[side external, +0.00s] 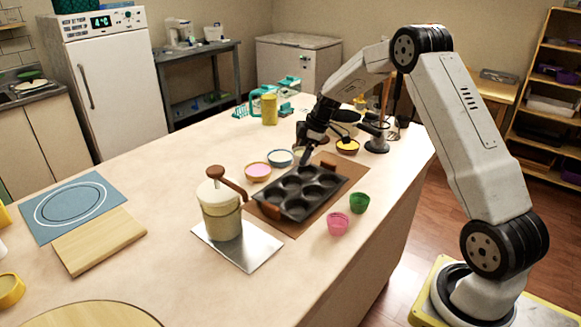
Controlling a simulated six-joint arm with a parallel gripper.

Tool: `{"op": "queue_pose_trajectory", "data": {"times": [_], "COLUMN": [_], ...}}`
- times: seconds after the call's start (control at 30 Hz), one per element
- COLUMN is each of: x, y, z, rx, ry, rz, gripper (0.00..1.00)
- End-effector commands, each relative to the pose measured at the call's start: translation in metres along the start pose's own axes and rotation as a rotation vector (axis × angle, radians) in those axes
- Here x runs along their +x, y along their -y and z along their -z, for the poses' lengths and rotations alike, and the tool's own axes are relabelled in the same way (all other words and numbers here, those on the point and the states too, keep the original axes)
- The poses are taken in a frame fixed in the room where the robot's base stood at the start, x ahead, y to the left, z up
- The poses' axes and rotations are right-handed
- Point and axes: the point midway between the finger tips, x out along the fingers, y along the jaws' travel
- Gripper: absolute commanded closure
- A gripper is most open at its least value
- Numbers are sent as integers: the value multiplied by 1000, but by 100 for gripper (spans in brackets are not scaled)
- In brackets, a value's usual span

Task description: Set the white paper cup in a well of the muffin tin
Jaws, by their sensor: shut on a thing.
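The dark muffin tin (284,207) with several round wells and reddish-brown end grips lies on a brown mat (268,222) on the counter. My gripper (306,158) points down over the tin's far edge, near the far wells. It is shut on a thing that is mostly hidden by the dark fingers. A small pale patch shows beside the fingertips; it looks like the white paper cup, but its outline is unclear. No other white paper cup shows clearly on the counter. A pink cup (338,224) and a green cup (359,203) stand to the right of the tin.
A cream canister with a brown-handled press (221,210) stands on a metal plate (250,257) left of the tin. Small bowls, pink (258,172), blue-rimmed (279,158) and yellow (347,146), sit behind it. A dark stand (376,142) is at back right.

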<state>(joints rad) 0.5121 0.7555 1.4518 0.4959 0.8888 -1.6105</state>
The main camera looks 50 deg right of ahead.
Motion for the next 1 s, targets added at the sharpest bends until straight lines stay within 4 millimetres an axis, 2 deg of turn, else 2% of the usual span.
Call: {"op": "queue_pose_trajectory", "data": {"times": [0.1, 0.33, 1.0], "x": [-3, -8, -7], "y": [-23, -47, -51], "z": [-10, -22, -24], "rx": [51, 111, 122], "ry": [0, 2, 3], "rz": [-22, -46, -51], "gripper": [64, 64, 64]}}
